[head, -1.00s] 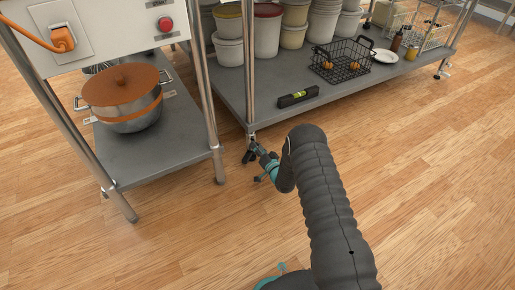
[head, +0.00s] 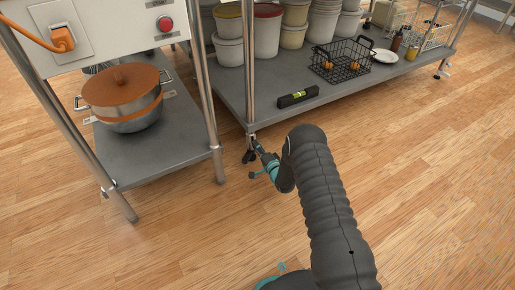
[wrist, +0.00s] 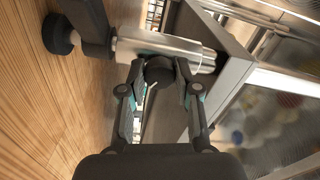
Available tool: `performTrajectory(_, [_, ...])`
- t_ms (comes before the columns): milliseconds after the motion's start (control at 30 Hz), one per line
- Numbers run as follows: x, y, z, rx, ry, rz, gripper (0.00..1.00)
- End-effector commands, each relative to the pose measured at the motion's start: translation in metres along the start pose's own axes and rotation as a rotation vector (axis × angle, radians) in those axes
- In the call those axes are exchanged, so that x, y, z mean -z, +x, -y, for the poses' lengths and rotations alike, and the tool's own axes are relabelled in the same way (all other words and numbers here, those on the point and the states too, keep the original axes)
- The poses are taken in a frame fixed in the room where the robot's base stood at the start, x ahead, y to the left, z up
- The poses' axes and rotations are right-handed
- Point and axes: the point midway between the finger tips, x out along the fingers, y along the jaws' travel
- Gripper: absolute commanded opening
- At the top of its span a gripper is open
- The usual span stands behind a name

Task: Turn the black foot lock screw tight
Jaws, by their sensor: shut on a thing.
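The black foot lock screw (wrist: 160,69) is a dark round knob on the side of the silver shelf leg (wrist: 135,45) in the wrist view. My gripper (wrist: 160,82) has one finger on each side of it and is shut on it; the fingers hide part of the knob. The black foot (wrist: 59,35) sits at the leg's end, on the wooden floor. In the head view my gripper (head: 257,147) reaches the bottom of the shelf's near corner leg, beside the foot (head: 248,157). The screw is too small to make out there.
The grey lower shelf (head: 330,97) stands just above the gripper, with a level (head: 298,96), a wire basket (head: 342,62) and several tubs on it. A side table (head: 165,140) with an orange-lidded pot (head: 125,95) stands to the left. The floor to the right is clear.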

Motion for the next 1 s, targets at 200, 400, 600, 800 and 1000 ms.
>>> performTrajectory(200, [0.001,0.0,-0.001,-0.001,0.008,-0.001,0.0])
performTrajectory(400, [0.001,0.0,-0.001,-0.001,0.008,-0.002,0.0])
performTrajectory(600, [0.0,0.0,0.0,-0.001,0.007,-0.001,0.57])
performTrajectory(800, [-0.001,0.0,0.0,0.0,0.007,0.0,0.57])
performTrajectory(1000, [0.0,-0.013,0.0,-0.002,0.008,0.001,0.57])
